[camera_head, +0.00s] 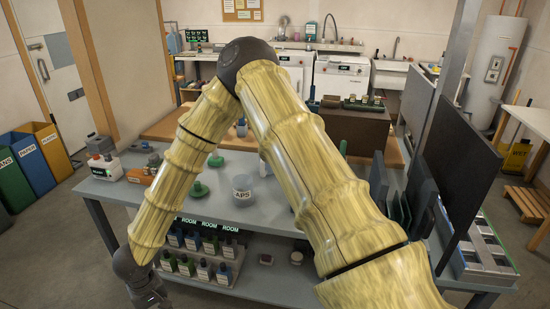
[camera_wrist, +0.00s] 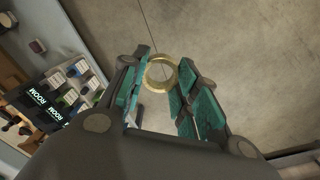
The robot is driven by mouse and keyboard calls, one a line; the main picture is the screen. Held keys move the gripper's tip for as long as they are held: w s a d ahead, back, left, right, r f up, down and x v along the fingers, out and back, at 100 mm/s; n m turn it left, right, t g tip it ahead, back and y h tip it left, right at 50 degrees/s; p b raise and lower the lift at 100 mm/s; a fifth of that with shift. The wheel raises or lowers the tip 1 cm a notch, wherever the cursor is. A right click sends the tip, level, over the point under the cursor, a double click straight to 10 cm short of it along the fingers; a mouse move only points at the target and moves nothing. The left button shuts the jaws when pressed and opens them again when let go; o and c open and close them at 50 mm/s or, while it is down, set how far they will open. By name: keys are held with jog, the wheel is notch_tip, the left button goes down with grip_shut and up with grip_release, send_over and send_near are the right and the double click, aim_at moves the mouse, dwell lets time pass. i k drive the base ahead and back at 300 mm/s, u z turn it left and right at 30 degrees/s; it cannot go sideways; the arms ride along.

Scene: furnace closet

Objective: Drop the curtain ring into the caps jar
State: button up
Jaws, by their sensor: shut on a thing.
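A brass-coloured curtain ring (camera_wrist: 160,88) sits between the fingertips of my gripper (camera_wrist: 160,75) in the wrist view, with bare floor behind it. The teal-padded fingers are shut on it. In the head view my gripper (camera_head: 150,299) hangs low at the bottom left, in front of the grey table; the ring cannot be made out there. The caps jar (camera_head: 242,192), a clear pot labelled CAPS, stands upright on the tabletop, right of and above my gripper in the picture. My arm passes close beside it.
The grey table (camera_head: 120,188) holds green objects (camera_head: 198,188) left of the jar and a bottle (camera_head: 105,166) at its left end. Bottles (camera_head: 205,268) fill the shelf below. Dark upright panels (camera_head: 455,170) stand at the right. Open floor lies at the left.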

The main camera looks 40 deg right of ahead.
aim_at(241, 191)
jog(key=z, duration=0.7)
jog(key=i, duration=0.3)
jog(key=u, duration=0.05)
